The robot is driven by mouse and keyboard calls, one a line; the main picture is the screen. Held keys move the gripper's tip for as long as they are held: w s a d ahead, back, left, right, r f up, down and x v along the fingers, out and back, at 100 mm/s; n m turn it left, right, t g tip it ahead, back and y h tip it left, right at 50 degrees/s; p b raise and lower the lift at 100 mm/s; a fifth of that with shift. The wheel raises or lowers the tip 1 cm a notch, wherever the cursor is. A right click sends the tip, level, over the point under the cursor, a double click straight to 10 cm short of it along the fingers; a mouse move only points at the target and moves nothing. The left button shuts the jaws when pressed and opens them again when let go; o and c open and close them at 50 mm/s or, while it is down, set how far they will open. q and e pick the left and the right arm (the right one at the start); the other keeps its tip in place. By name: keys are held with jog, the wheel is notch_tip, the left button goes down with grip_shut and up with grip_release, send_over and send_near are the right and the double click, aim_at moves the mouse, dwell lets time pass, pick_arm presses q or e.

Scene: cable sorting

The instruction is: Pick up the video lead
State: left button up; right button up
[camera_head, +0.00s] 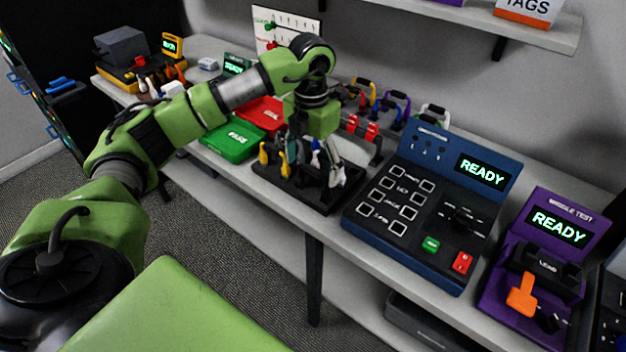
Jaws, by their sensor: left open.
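My left gripper (312,155) hangs from my green arm above the black holder (318,205) in the middle of the bench. It points down, is open, and its fingers are among or just above the tops of the leads there. Several leads stand in the holder, with yellow (264,154), dark teal and blue-and-white ends. I cannot tell which of them is the video lead, as the parts are small and the gripper partly covers them. I see nothing held. My right gripper is not in view.
A green tray (222,148) and a red tray (259,108) lie left of the holder. A blue test console (445,157) reading READY and a purple tester (570,210) stand right. Coloured handles (398,97) are behind the holder. A shelf (545,36) overhangs the bench.

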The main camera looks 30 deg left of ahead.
aim_at(313, 192)
pick_arm(q)
jog(key=shift+f, duration=0.35)
jog(key=f, duration=0.1)
jog(key=f+p, duration=0.1)
jog(key=shift+d+f+p, duration=0.2)
jog(key=shift+f+p, duration=0.1)
jog(key=shift+f, duration=0.05)
notch_tip(313, 192, down, 2)
jog(key=shift+f, duration=0.3)
jog(key=c, duration=0.9)
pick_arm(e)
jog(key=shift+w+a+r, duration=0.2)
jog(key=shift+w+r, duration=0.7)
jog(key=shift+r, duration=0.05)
